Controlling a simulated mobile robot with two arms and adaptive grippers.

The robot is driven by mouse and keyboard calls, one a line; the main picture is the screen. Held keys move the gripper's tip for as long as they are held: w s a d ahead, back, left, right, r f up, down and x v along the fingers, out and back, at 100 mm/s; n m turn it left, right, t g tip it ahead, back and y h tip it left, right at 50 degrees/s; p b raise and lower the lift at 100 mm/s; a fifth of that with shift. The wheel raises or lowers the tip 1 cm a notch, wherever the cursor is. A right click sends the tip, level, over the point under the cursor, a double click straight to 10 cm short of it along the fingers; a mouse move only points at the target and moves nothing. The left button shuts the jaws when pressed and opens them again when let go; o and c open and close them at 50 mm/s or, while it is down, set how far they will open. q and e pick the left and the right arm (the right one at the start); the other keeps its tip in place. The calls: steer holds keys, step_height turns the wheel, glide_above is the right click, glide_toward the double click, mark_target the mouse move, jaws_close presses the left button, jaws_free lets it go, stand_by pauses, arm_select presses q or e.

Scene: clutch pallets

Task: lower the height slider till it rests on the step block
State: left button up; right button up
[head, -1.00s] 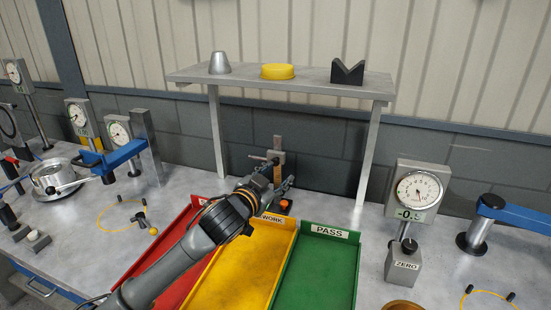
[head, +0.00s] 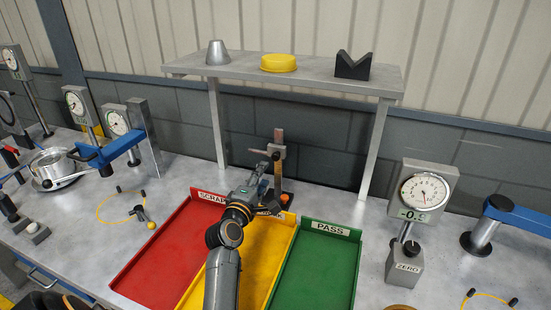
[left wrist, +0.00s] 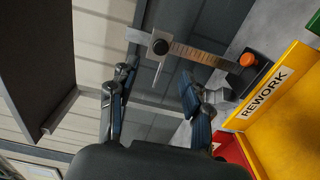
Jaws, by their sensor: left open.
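The height gauge stands at the back of the bench behind the trays, with an upright scale column (head: 279,165) and a dark base (left wrist: 265,72) with an orange knob (head: 284,197). Its slider (head: 272,151) sits high on the column. A grey piece (left wrist: 216,96), perhaps the step block, is partly hidden by the right-hand finger. My right gripper is not in view.
Red (head: 170,262), yellow (head: 262,262) and green (head: 318,268) trays lie in front of the gauge. A shelf (head: 310,81) on legs spans above and behind it. A dial gauge stand (head: 404,258) is at right.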

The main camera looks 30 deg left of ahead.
mark_target(275, 159)
arm_select(q)
steer(key=b+x, duration=0.3)
steer(key=x, duration=0.7)
steer(key=shift+d+f+b, duration=0.1)
steer(key=shift+f+b, duration=0.1)
steer(key=shift+b, duration=0.15)
steer(key=shift+w+r, duration=0.15)
steer(key=shift+w, duration=0.4)
steer(key=shift+c, duration=0.4)
jaws_close()
steer(key=shift+b, duration=0.3)
